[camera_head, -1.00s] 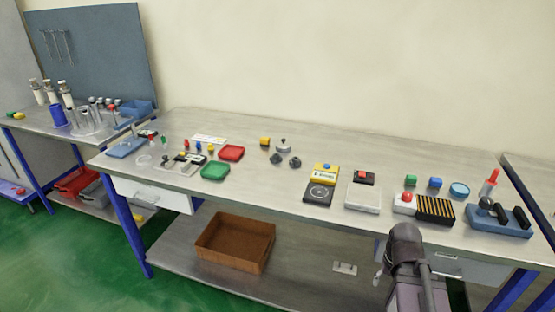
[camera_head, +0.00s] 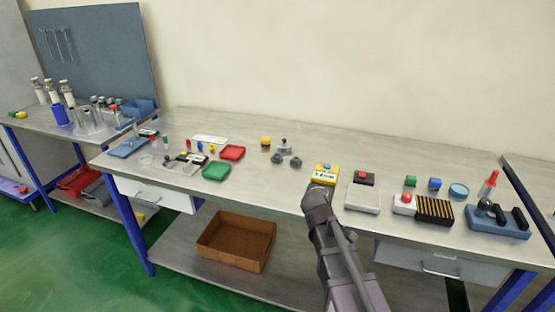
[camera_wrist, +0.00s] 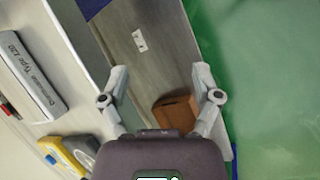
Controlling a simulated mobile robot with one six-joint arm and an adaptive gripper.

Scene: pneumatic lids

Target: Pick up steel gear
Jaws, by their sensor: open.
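Several small grey metal parts stand together near the middle of the bench in the head view: one with a knob (camera_head: 284,146), a darker one at left (camera_head: 276,158) and another at right (camera_head: 296,162). They are too small to tell which is the steel gear. None of them shows in the wrist view. My gripper (camera_wrist: 161,80) is open and empty in the wrist view, above the bench's front edge, with the lower shelf and floor beneath. In the head view my arm is to the right of and in front of the grey parts, and the fingers cannot be made out.
A yellow device (camera_head: 326,173) stands beside my arm, and a pale box (camera_head: 363,198) lies right of it. Red (camera_head: 232,152) and green (camera_head: 215,171) trays lie left of the grey parts. A brown box (camera_head: 236,241) sits on the lower shelf.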

